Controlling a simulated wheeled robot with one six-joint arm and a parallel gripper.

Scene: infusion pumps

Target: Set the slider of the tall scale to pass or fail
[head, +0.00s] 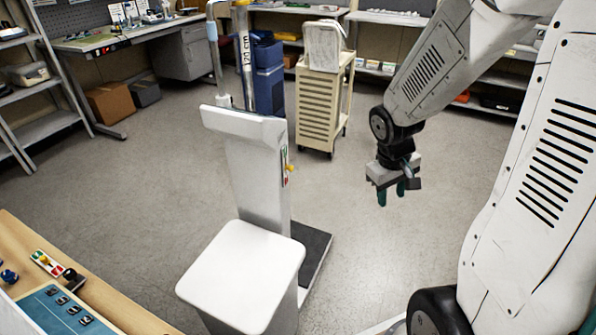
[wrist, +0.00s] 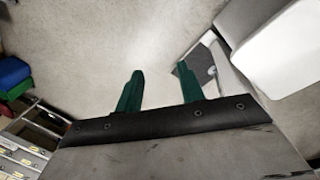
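The tall scale (head: 262,180) stands in the middle of the head view, a white column on a dark base plate. On the column's right side is an upright strip with green, white and red parts, and the slider's small yellow knob (head: 290,168) sticks out there. I cannot tell exactly which mark the knob is at. My gripper (head: 392,194) hangs in the air to the right of the scale, apart from it, green fingers pointing down. In the wrist view my gripper (wrist: 160,69) is open and empty. White parts of the scale (wrist: 285,50) show at upper right; the knob is not visible there.
A white seat-like slab (head: 243,275) is in front of the column. A beige drawer cart (head: 322,105) stands behind, with a blue bin (head: 268,85) beside it. A wooden bench (head: 95,290) with small devices is at lower left. Open floor lies around my gripper.

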